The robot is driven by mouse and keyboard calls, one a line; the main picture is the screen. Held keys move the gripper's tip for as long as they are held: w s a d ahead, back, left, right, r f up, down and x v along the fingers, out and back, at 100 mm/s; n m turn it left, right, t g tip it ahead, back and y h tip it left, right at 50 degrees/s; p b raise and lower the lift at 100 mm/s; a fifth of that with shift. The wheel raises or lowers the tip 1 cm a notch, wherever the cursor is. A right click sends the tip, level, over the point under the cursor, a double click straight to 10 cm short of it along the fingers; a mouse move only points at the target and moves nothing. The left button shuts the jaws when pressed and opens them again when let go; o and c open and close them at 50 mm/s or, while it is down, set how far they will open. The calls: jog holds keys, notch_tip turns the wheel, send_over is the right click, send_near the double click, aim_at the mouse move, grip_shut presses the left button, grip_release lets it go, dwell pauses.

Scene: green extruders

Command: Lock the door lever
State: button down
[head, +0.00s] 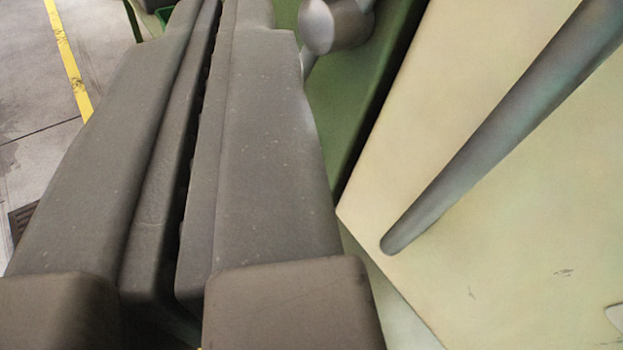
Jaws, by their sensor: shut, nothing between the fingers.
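My gripper (224,8) fills the left and middle of the view, its two dark grey fingers side by side with only a thin dark gap between them. It holds nothing. A grey metal piece with a rounded cylindrical end (330,25) shows at the top, just right of the fingertips, in front of a green surface. It may be the door lever, but its upper part is cut off by the frame edge. Whether the right finger touches it I cannot tell.
A cream panel (500,255) fills the right side, with a long grey bar (490,140) slanting across it. A green machine part (352,95) lies between the panel and my gripper. Grey floor with a yellow line (68,55) shows at the upper left.

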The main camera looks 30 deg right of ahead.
jog(key=s+d+f+b, duration=0.1)
jog(key=f, duration=0.7)
jog(key=s+d+f+b, duration=0.1)
jog(key=d+f, duration=0.1)
jog(key=f, duration=0.7)
jog(key=shift+d+m, duration=0.3)
jog(key=shift+w, duration=0.1)
jog(key=b+x, duration=0.2)
jog(key=x, duration=1.1)
jog(key=shift+w+b, duration=0.3)
jog(key=shift+w, duration=0.15)
jog(key=shift+a+r, duration=0.1)
jog(key=shift+a, duration=0.05)
